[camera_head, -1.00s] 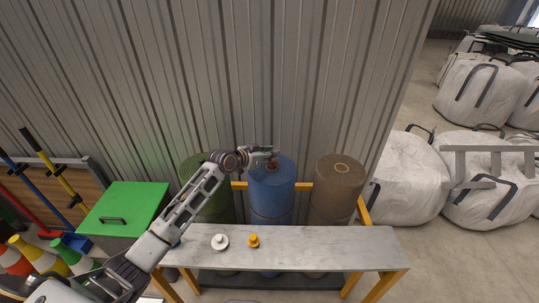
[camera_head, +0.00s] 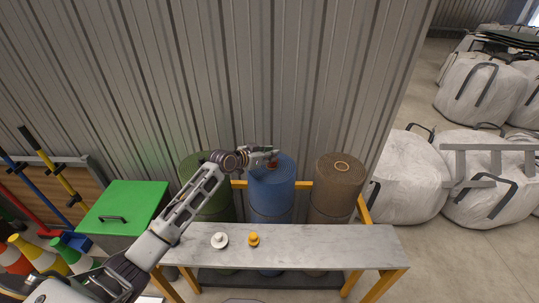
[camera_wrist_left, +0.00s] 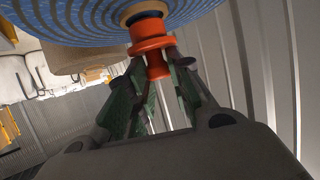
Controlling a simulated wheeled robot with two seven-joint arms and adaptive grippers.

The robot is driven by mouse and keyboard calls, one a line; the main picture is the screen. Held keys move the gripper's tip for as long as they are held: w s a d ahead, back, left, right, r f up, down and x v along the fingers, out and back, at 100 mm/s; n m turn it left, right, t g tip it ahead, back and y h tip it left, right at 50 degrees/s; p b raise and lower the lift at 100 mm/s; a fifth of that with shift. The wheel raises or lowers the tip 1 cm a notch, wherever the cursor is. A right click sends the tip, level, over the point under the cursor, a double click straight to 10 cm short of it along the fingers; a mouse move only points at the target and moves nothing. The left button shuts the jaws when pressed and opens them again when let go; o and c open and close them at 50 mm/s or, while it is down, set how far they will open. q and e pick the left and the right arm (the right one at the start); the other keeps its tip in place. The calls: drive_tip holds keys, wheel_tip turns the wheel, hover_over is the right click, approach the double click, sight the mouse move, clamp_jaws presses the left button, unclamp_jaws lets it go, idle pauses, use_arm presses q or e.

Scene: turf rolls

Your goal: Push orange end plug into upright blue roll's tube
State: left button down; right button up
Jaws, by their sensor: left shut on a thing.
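The blue roll (camera_head: 271,190) stands upright behind the bench, between the green and brown rolls. My left gripper (camera_head: 270,157) is over its top. In the left wrist view the gripper (camera_wrist_left: 166,66) is shut on an orange-red end plug (camera_wrist_left: 151,44). The plug's far end lies at the tube mouth in the middle of the blue roll's spiral end (camera_wrist_left: 75,20). The flange is outside and looks apart from the roll. I cannot tell how deep the tip is in the tube. My right gripper is not in view.
A grey bench (camera_head: 320,248) stands in front with a white plug (camera_head: 219,241) and a yellow-orange plug (camera_head: 253,239). The green roll (camera_head: 200,205) and brown roll (camera_head: 336,195) flank the blue one. A corrugated wall (camera_head: 250,80) is close behind.

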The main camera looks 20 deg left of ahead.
use_arm(q)
drive_tip(key=shift+f+b, duration=0.7)
drive_tip(key=shift+f, duration=0.55)
idle(0.3)
drive_tip(key=c, duration=1.2)
unclamp_jaws()
drive_tip(key=shift+s, duration=0.1)
drive_tip(key=shift+v, duration=5.9)
drive_tip(key=shift+a, duration=0.1)
